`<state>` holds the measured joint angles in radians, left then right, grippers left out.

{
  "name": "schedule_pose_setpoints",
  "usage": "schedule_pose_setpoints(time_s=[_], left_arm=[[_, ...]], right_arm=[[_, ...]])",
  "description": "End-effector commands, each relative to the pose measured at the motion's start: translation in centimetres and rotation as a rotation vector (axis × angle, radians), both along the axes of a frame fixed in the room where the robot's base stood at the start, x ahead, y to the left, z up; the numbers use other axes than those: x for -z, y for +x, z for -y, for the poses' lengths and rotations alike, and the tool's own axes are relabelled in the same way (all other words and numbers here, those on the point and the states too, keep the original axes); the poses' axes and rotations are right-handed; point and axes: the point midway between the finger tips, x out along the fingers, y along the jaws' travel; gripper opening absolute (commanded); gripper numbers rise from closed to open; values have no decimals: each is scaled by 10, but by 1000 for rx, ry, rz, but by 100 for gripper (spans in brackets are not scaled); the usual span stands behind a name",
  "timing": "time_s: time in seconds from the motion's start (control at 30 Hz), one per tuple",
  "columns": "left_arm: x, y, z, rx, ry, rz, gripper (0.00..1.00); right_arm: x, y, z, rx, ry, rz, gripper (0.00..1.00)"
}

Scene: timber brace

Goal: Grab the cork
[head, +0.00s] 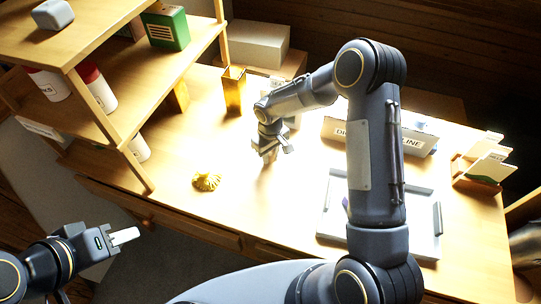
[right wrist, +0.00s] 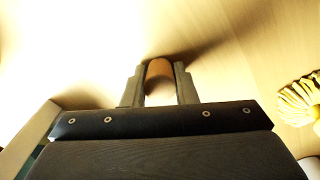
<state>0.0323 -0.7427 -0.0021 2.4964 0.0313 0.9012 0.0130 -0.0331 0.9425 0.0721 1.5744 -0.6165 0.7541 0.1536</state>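The cork (right wrist: 160,77) is a small brown cylinder. In the right wrist view it sits between the two fingers of my right gripper (right wrist: 160,88), with a finger close along each side. I cannot tell whether the fingers press on it. In the head view my right gripper (head: 270,152) is low over the middle of the desk, and the cork is mostly hidden there. My left gripper (head: 124,236) is at the lower left, off the desk's front edge and away from the cork. Its fingers overlap in view, so their opening is unclear.
A yellow ridged object (head: 206,181) lies left of my right gripper. A gold cup (head: 233,90) and white box (head: 258,44) stand behind. A wooden shelf (head: 140,110) is at left. A grey-edged tray (head: 333,222) and a labelled box (head: 338,131) are at right.

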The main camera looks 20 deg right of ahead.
Motion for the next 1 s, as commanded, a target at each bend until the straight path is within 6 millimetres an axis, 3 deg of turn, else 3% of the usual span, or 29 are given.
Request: schedule_pose_setpoints(time_s=[0.13,0.53,0.73,1.0], left_arm=[[0,0,0,0,0,0,36],[-7,0,0,0,0,0,36],[-23,0,0,0,0,0,36],[-42,0,0,0,0,0,36]], right_arm=[[0,0,0,0,0,0,4],[-11,0,0,-1,-1,1,4],[-40,-2,-1,-2,0,2,4],[-90,-43,-14,-3,-1,3,4]])
